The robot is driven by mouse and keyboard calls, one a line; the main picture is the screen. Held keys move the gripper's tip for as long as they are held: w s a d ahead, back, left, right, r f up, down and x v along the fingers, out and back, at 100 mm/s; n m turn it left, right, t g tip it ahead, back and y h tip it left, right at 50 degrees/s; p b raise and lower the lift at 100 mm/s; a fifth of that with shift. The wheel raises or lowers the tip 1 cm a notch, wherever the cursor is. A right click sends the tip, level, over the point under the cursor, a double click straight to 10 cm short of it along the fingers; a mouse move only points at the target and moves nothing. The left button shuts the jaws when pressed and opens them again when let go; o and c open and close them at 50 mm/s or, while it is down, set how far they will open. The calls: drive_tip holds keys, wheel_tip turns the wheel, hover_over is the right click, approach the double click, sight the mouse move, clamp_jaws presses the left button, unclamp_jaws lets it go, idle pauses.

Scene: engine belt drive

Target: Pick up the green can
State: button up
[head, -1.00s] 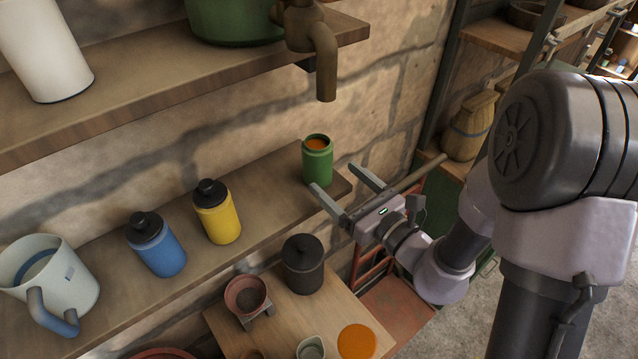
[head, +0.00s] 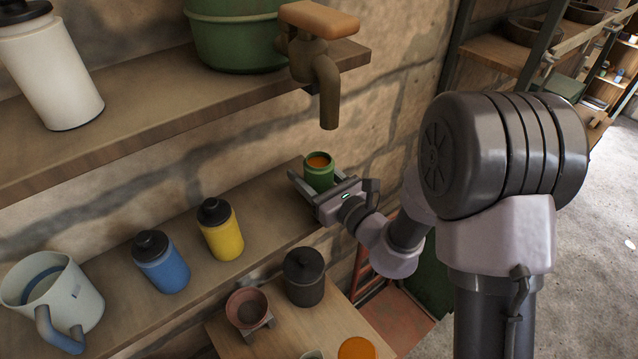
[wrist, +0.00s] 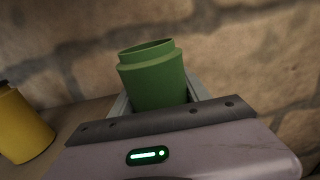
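In the wrist view the can (wrist: 153,80) sits between the two grey fingers (wrist: 158,95), close to both. The palm hides the can's lower part there. I cannot tell whether the fingers touch the can or have a small gap.
A yellow bottle (head: 222,235) and a blue bottle (head: 163,266) stand left of the can, then a pale mug (head: 75,300). A brass tap (head: 326,85) hangs above the can. A dark lidded jar (head: 304,282) stands on a lower table.

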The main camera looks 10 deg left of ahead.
sight(310, 163)
clamp_jaws()
drive_tip(key=shift+r+p, duration=1.35)
drive_tip(key=shift+r, duration=3.6)
drive_tip(key=shift+o, duration=0.5)
unclamp_jaws()
clamp_jaws()
